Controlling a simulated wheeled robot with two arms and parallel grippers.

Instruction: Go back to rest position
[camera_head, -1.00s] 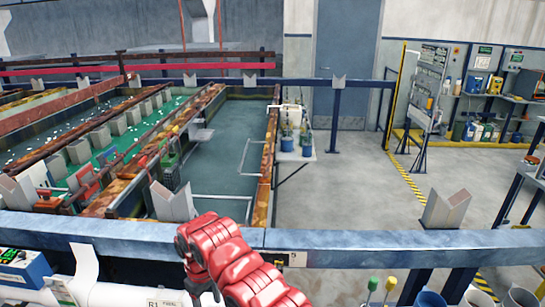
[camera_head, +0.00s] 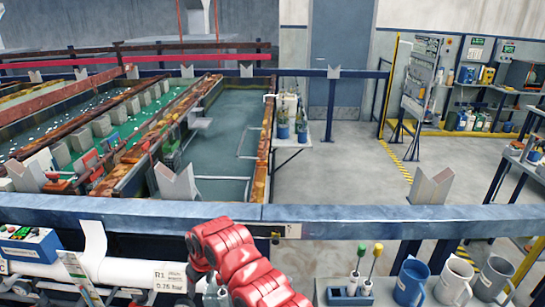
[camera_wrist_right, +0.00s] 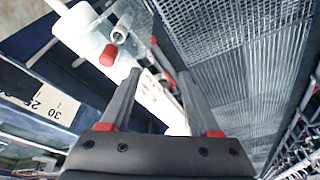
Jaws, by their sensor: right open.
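My red right arm reaches in from the bottom edge of the head view, in front of the blue rail (camera_head: 330,218). Its hand end points downward, and the fingers cannot be made out there. In the right wrist view my right gripper (camera_wrist_right: 160,80) shows two dark fingers, spread apart with nothing between them. A white pipe with a red knob (camera_wrist_right: 107,55) lies beyond the fingertips. My left gripper is in neither view.
A white pipe (camera_head: 130,271) and a blue display box (camera_head: 30,246) stand left of my arm. A tool holder (camera_head: 350,297) and several mugs, one blue (camera_head: 411,281), stand to its right. Tanks lie behind the rail. Metal mesh (camera_wrist_right: 225,60) fills the wrist view's upper right.

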